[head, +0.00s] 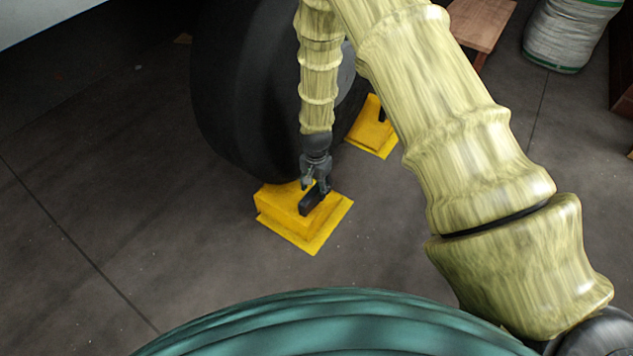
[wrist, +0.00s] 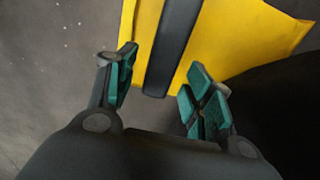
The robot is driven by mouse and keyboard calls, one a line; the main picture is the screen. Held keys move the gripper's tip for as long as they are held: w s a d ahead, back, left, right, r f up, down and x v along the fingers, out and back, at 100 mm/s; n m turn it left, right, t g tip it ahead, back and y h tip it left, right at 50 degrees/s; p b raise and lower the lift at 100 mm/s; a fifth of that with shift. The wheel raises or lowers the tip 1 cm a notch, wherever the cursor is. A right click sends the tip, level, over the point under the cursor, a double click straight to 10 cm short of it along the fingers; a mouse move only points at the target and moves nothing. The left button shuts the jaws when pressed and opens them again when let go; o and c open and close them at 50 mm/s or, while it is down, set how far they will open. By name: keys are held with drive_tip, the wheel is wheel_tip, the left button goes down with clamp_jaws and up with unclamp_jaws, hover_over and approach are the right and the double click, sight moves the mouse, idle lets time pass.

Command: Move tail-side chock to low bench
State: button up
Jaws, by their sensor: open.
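A yellow chock (head: 288,207) with a black handle (head: 313,197) lies on the floor at the near side of a large black tyre (head: 228,85). A second yellow chock (head: 372,128) lies at the tyre's other side, partly hidden by my arm. A low wooden bench (head: 482,22) is at the upper right, cut off by the frame. My gripper (head: 316,186) is at the near chock's handle. In the wrist view, my gripper (wrist: 160,85) is open, its green-padded fingers on either side of the black handle (wrist: 174,45) and apart from it. The yellow chock (wrist: 228,45) fills the space beyond.
A white sack-like roll with green bands (head: 570,32) stands right of the bench. A brown object (head: 625,75) is at the right edge. Dark floor (head: 110,180) is clear at the left. The tyre is close beside my gripper.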

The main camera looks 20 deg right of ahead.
sight(300, 193)
wheel_tip(300, 193, down, 5)
drive_tip(key=shift+r+b, duration=0.1)
drive_tip(key=shift+b, duration=0.9)
clamp_jaws()
